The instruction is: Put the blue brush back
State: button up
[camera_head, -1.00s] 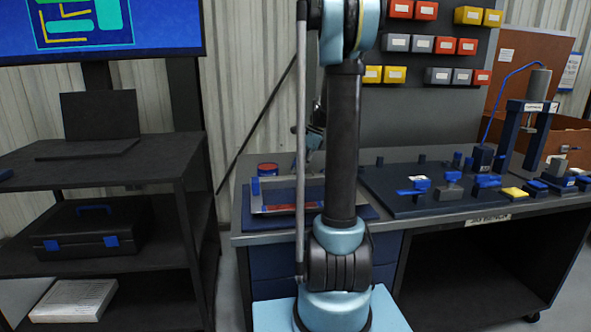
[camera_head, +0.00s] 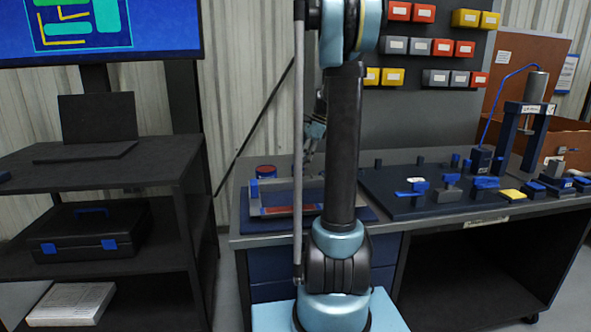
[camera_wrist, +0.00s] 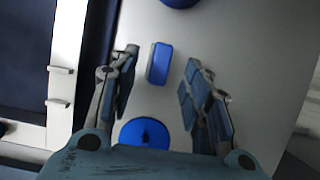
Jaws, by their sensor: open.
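In the wrist view a small blue oblong piece (camera_wrist: 159,63) stands out on a pale grey surface, between my gripper's two fingers (camera_wrist: 161,72), with a gap on both sides. It may be the blue brush; I cannot tell for sure. My gripper is open and empty. In the head view my gripper (camera_head: 312,145) is partly hidden behind my arm, above the left part of the bench. A blue upright piece (camera_head: 253,189) shows there at the left end of a grey tray with a red strip (camera_head: 272,211).
A blue disc (camera_wrist: 144,132) lies near my gripper's palm, and part of another blue round thing (camera_wrist: 180,2) shows at the top edge. A dark board with several blue-handled clamps (camera_head: 440,205) fills the bench's right side.

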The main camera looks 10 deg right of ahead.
jog(key=v, duration=0.7)
